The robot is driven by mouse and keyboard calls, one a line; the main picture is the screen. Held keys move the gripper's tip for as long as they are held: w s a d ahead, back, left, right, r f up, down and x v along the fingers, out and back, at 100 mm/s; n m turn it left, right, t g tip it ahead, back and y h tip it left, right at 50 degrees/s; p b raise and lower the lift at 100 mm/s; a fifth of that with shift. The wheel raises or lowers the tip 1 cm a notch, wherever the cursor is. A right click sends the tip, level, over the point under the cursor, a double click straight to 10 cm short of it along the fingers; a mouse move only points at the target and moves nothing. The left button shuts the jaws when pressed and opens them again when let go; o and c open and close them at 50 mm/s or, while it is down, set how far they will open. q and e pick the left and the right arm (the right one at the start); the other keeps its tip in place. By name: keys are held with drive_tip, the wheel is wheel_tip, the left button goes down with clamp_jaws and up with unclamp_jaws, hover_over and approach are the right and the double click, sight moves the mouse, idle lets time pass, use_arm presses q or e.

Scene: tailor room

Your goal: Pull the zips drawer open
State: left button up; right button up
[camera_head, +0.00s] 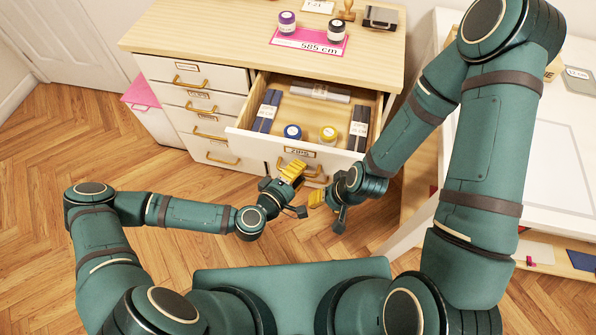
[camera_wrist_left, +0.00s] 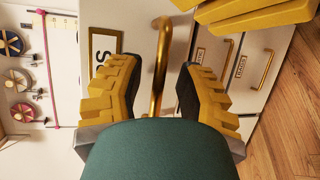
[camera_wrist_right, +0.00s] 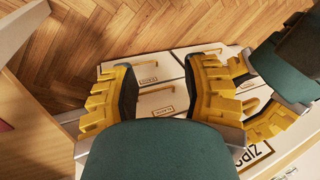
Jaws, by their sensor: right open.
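The zips drawer (camera_head: 262,144) stands pulled out of the wooden-topped cabinet in the head view. My left gripper (camera_head: 291,173) is at the drawer front. In the left wrist view, a brass handle (camera_wrist_left: 160,62) stands between its spread fingers (camera_wrist_left: 162,90), with gaps on both sides. My right gripper (camera_head: 322,197) is open and empty, in front of the drawer and beside the left one; its fingers (camera_wrist_right: 160,95) are wide apart.
Shut drawers with brass handles (camera_head: 200,108) fill the cabinet's left side. On the cabinet top are spools and a pink card (camera_head: 308,40). Wooden floor (camera_head: 60,140) is open at left.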

use_arm(q)
drive_tip(key=shift+a, duration=0.1)
drive_tip(key=v, duration=0.7)
drive_tip(key=shift+s, duration=0.15)
drive_tip(key=shift+a+r, duration=0.1)
idle(0.4)
drive_tip(key=s+a+f+m+g+y, duration=0.2)
drive_tip(key=s+f+m+g, duration=0.3)
drive_tip(key=f+m+g, duration=0.25)
drive_tip(key=w+a+r+m+g+y, duration=0.1)
drive_tip(key=w+a+r+g+y, duration=0.1)
drive_tip(key=a, duration=0.4)
wheel_tip(320, 180, up, 2)
drive_tip(key=g+y, duration=0.1)
drive_tip(key=y, duration=0.1)
drive_tip(key=shift+a+y, duration=0.3)
